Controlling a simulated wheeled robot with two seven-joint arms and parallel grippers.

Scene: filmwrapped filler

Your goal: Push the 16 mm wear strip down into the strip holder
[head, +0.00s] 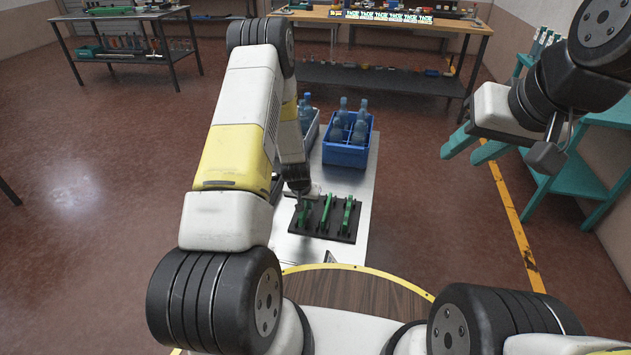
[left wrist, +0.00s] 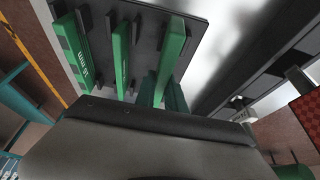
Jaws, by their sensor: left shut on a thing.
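The black strip holder (head: 324,235) lies on the pale bench top, with three upright green strips standing in it: a left one (head: 304,214), a middle one (head: 326,211) and a right one (head: 347,213). My left gripper (head: 302,198) is at the left strip. In the left wrist view its teal fingers (left wrist: 160,93) are shut on the nearest green strip (left wrist: 172,50). Another green strip (left wrist: 122,50) stands beside it. The far strip (left wrist: 72,38) has a label that looks like 16 or 18 mm. The held strip's label is hidden. My right gripper (head: 461,157) is open, empty and away from the bench.
A blue crate (head: 345,154) of bottles stands behind the holder, with a grey crate (head: 311,135) left of it. A teal rack (head: 585,165) stands at the right. The bench top in front of the holder is mostly clear.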

